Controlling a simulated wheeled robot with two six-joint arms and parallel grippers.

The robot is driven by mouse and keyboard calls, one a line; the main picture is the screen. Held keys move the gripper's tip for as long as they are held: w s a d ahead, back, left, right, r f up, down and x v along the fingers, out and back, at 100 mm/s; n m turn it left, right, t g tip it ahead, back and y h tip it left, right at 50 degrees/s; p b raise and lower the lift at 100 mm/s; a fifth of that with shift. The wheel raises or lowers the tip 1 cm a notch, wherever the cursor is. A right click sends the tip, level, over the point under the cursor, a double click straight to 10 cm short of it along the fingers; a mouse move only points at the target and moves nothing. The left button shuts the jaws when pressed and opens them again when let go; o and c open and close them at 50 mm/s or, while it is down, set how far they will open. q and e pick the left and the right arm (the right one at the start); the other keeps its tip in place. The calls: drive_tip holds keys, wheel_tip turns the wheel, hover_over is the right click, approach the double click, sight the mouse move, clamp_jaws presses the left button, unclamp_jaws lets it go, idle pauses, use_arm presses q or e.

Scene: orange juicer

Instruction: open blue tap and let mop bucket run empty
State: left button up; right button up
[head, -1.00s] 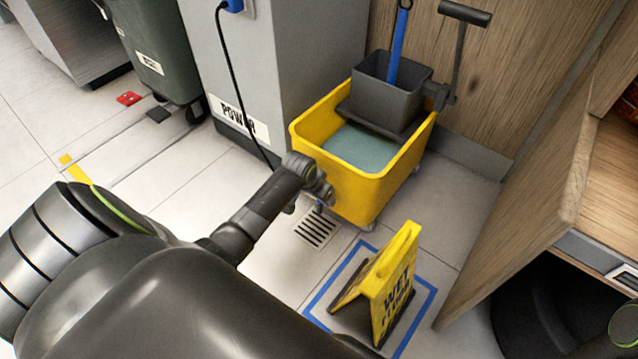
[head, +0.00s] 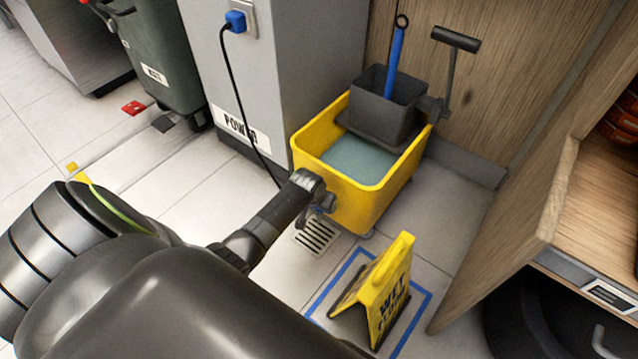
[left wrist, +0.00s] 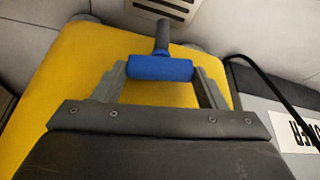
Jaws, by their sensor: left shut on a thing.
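The yellow mop bucket (head: 362,196) stands by the grey pillar, with greyish-blue water (head: 356,158) inside. In the left wrist view its yellow wall (left wrist: 65,85) fills the left and middle. The blue tap (left wrist: 160,68) has a blue handle on a dark grey spout that points toward the floor drain (left wrist: 165,8). My left gripper (left wrist: 160,80) is shut on the blue handle, one finger at each end. In the head view my left gripper (head: 318,200) is at the bucket's lower front side and mostly hides the tap. My right gripper is not in view.
The floor drain (head: 316,237) lies just below the tap. A yellow wet-floor sign (head: 388,290) stands inside a blue taped square. A black cord (head: 243,105) hangs from a blue plug (head: 236,20) beside the bucket. A wooden cabinet door (head: 520,215) stands open at right.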

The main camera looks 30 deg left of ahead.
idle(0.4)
use_arm(q)
drive_tip(key=o, duration=1)
